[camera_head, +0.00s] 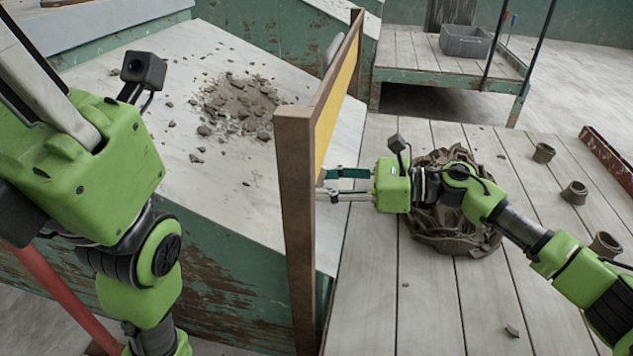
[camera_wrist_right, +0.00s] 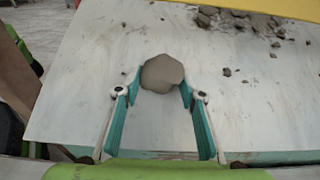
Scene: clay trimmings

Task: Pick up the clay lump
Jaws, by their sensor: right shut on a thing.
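The clay lump (camera_wrist_right: 162,74) is a rounded grey-brown piece in the right wrist view. My right gripper (camera_wrist_right: 158,88) is shut on it, with one teal-lined finger on each side. In the head view my right gripper (camera_head: 324,187) reaches left to the wooden post, which hides its fingertips and the lump. Whether the lump touches the pale board below cannot be told. My left gripper (camera_head: 50,90) is at the upper left of the head view, its fingertips outside the picture, so its opening cannot be judged.
An upright yellow panel with a wooden frame (camera_head: 297,230) stands beside my right gripper. Clay trimmings (camera_head: 238,103) lie scattered on the sloping white board (camera_head: 190,60). A crumpled brown bag (camera_head: 455,235) lies under my right arm.

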